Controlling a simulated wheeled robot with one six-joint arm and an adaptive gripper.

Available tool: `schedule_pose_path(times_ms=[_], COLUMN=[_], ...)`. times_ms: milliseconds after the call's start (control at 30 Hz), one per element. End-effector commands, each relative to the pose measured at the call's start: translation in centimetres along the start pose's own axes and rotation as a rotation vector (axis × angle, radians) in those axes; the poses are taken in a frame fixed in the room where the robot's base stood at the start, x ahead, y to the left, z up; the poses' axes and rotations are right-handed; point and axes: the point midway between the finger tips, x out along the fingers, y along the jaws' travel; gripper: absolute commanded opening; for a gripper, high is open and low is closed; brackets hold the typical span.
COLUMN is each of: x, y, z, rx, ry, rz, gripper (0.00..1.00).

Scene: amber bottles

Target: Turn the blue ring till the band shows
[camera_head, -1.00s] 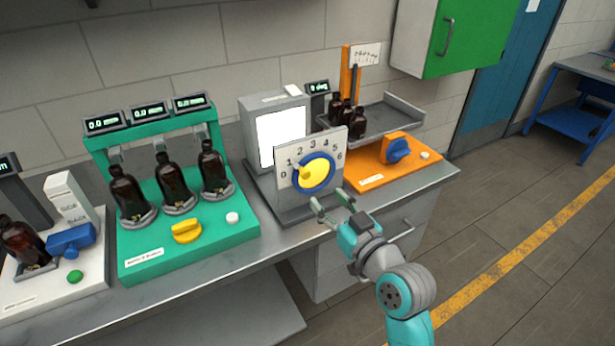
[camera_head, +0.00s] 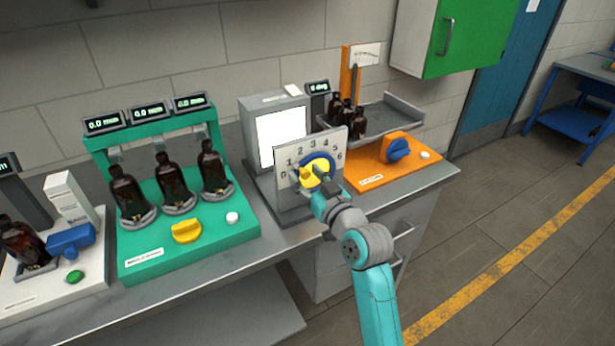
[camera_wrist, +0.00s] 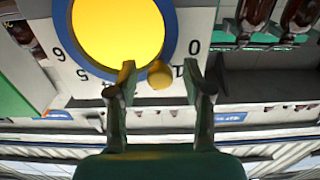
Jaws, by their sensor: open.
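The blue ring (camera_head: 333,166) surrounds a yellow disc on a white upright plate numbered 0 to 6. It also shows in the wrist view (camera_wrist: 171,28), upside down. A small yellow knob (camera_wrist: 160,76) sits at the ring's edge near the 1. My gripper (camera_wrist: 160,82) is open, with one finger on each side of this knob in the wrist view; contact is not clear. In the head view my gripper (camera_head: 309,187) covers the lower left of the dial. The lit screen (camera_head: 279,138) behind the plate is plain white, with no band visible.
A green station (camera_head: 140,262) with amber bottles and a yellow knob stands left. An orange station (camera_head: 376,180) with a blue knob and a bottle tray stands right. The bench's front edge runs below my arm. The floor at right is clear.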

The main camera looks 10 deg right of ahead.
Motion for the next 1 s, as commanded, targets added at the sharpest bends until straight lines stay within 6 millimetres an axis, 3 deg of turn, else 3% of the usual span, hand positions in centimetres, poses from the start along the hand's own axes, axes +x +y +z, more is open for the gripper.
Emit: schedule_pose_path(times_ms=[33,233,467,1000], x=[0.0,0.0,0.0,0.0], y=[0.0,0.0,0.1,1.8], z=[0.0,0.0,-0.1,-1.4], rx=[0.0,0.0,0.026,0.429], ry=[0.0,0.0,0.001,0.0], rz=[0.0,0.0,0.0,0.0], gripper=[0.48,0.0,0.0,0.0])
